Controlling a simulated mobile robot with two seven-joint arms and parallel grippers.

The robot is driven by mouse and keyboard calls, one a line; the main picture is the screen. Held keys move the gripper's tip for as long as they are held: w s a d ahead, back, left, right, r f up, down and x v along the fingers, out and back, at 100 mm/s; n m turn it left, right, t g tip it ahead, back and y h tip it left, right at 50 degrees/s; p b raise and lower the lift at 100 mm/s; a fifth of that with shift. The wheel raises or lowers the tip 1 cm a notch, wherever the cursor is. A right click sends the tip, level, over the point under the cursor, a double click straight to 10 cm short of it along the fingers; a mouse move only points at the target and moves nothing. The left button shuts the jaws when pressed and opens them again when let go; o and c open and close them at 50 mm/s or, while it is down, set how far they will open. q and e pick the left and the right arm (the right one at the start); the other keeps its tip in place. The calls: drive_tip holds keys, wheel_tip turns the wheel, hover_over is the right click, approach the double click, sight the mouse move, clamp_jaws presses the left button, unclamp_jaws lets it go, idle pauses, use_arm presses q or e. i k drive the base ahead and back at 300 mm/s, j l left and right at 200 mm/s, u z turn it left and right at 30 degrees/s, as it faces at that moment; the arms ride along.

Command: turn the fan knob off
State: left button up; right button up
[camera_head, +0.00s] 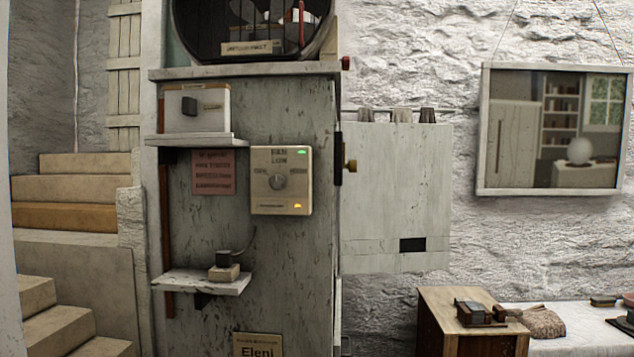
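A beige control box (260,200) is fixed to the front of the grey weathered cabinet (285,120), near its right edge. A round grey knob (278,182) sits in the middle of the box, with small labels on either side that I cannot read clearly. A green light (301,152) glows at the box's upper right and an amber light (298,206) at its lower right. A dark fan behind a grille (230,15) stands on top of the cabinet. Neither of my grippers is in view.
Two small shelves (205,139) (225,288) stick out left of and below the control box. A pale panel (395,190) with a brass knob (351,165) stands to its right. Stone steps (80,190) are at left, a wooden box (450,330) at lower right.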

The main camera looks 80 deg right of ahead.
sight(277, 181)
drive_tip(key=z, duration=2.15)
